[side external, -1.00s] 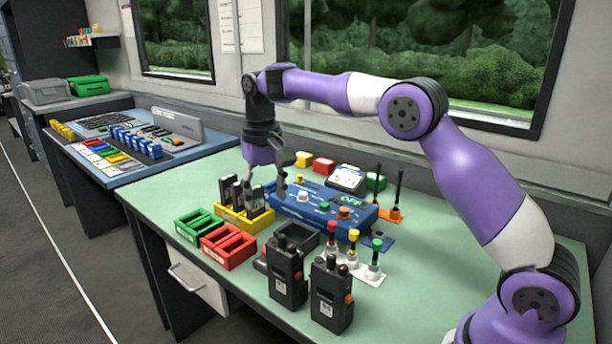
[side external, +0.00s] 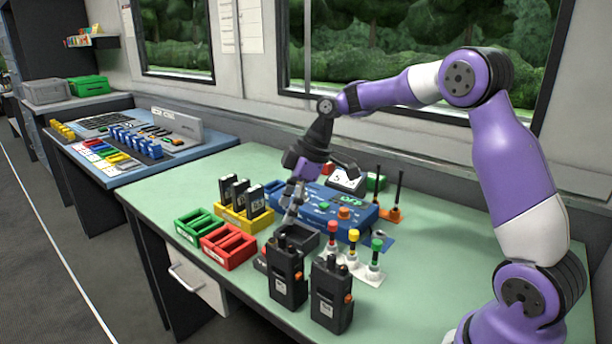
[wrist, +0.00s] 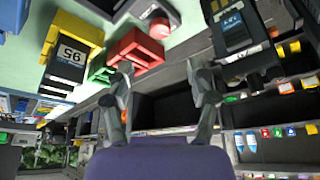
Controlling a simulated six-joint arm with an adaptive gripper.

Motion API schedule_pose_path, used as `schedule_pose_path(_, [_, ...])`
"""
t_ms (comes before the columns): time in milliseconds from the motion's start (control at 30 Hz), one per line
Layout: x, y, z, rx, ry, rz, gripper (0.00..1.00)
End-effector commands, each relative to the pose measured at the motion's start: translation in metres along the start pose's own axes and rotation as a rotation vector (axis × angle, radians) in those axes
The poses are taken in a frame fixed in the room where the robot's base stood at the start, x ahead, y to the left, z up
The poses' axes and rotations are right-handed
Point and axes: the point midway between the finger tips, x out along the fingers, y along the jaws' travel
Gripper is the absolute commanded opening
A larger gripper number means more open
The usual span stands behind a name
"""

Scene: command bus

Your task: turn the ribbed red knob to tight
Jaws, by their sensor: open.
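In the wrist view, a small red piece (wrist: 159,28) sits at the top on a grey base, between the red rack and a radio; I cannot tell whether it is the ribbed knob. In the side view, a red-topped knob (side external: 332,228) stands on a white base beside yellow and green ones. An orange-red knob (side external: 344,213) sits on the blue console (side external: 325,202). My gripper (side external: 288,214) points down, open and empty, in front of the console and above the dark tray (side external: 306,240). Its two fingers (wrist: 158,72) show apart in the wrist view. Ribs and markings are too small to read.
Two black radios (side external: 286,277) stand upright close to the dark tray. A red rack (side external: 228,246), a green rack (side external: 196,226) and a yellow rack (side external: 243,218) holding black batteries are to the left. Orange-based antennas (side external: 392,214) stand at right. The green tabletop's right side is clear.

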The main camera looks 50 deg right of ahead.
Motion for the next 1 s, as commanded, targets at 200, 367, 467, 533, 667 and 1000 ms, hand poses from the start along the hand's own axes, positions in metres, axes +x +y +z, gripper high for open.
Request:
schedule_pose_path(200, [0.044,-0.002,0.001,0.001,-0.006,-0.006,0.65])
schedule_pose_path(367, [0.072,-0.001,0.001,0.003,-0.007,-0.004,0.65])
schedule_pose_path(467, [0.084,-0.001,0.001,0.003,-0.006,-0.003,0.65])
schedule_pose_path(533, [0.089,0.0,0.001,0.003,-0.006,-0.001,0.65])
schedule_pose_path(667, [0.092,0.0,0.001,0.003,-0.006,0.0,0.65])
schedule_pose_path(1000, [0.092,0.0,0.001,0.004,-0.006,0.0,0.0])
